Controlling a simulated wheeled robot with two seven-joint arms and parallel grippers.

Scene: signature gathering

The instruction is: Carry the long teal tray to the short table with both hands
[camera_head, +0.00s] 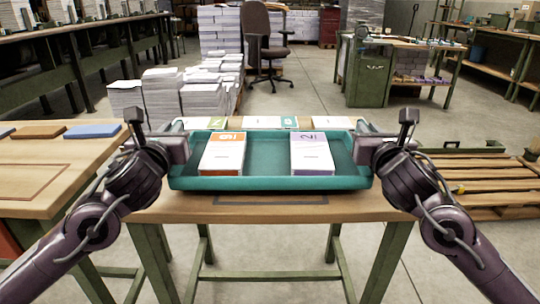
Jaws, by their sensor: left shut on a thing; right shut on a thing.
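The long teal tray (268,183) is in the middle of the head view, level, over a wooden-topped table (350,208) with green legs. Whether it rests on the top or is held just above it, I cannot tell. It carries an orange-banded stack (223,158) on the left and a purple-banded stack (312,158) on the right. My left gripper (178,148) is shut on the tray's left end. My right gripper (362,150) is shut on its right end. The fingertips are partly hidden.
More banded stacks (262,122) lie in a row behind the tray. A wooden bench (45,180) stands at the left with coloured blocks. Paper piles (200,95), an office chair (262,40) and a green cabinet (368,75) stand behind. A slatted pallet (490,190) lies at the right.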

